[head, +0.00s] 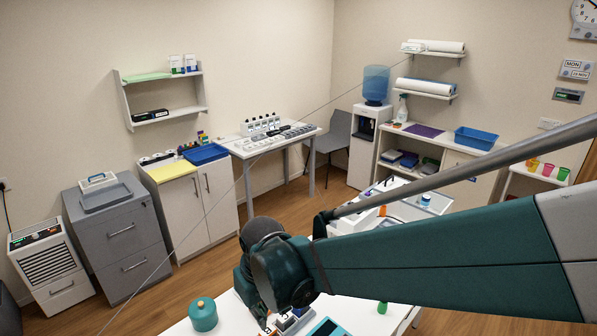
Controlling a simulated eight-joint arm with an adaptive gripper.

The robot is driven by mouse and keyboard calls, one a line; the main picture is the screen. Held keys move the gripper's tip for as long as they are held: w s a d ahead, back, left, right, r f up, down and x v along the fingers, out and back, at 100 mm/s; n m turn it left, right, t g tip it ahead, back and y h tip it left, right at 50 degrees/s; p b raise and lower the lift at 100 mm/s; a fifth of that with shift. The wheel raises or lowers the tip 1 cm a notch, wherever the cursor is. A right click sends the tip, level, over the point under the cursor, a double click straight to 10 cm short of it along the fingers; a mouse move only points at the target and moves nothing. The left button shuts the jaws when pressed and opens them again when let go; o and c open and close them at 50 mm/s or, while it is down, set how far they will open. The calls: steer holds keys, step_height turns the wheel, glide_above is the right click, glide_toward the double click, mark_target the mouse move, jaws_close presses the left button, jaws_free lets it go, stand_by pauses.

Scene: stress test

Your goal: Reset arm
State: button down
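My dark green arm reaches in from the right edge across the lower part of the head view. It bends down at a dark joint above a white table (365,316). My gripper (262,310) is at the lower end of the arm, near the bottom edge of the picture. Its fingers are mostly hidden or too small to make out, so I cannot tell if it is open or holds anything. A teal round container (203,314) stands on the table left of it. A teal-framed flat device (327,328) lies to its right.
A small green item (382,307) is on the table, under my arm. A white open box with bottles (400,205) stands behind the arm. Grey drawers (118,235), a white cabinet (190,205) and a side table (275,143) line the left wall. Wooden floor lies clear between.

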steer(key=s+d+r+m+t, duration=0.2)
steer(key=s+d+r, duration=0.1)
steer(key=d, duration=0.7)
steer(key=s+d+r+m+t, duration=0.1)
steer(key=s+d+r+m, duration=0.1)
steer(key=d, duration=0.9)
steer(key=s+d+r+m+t+h, duration=0.1)
steer(key=d+r, duration=0.4)
steer(key=d, duration=0.5)
steer(key=s+m+t+b, duration=0.1)
steer(key=s+m, duration=0.1)
steer(key=shift+s+d+r+t, duration=0.25)
steer(key=shift+s+d+t, duration=0.05)
steer(key=shift+s+d, duration=0.1)
stand_by(1.3)
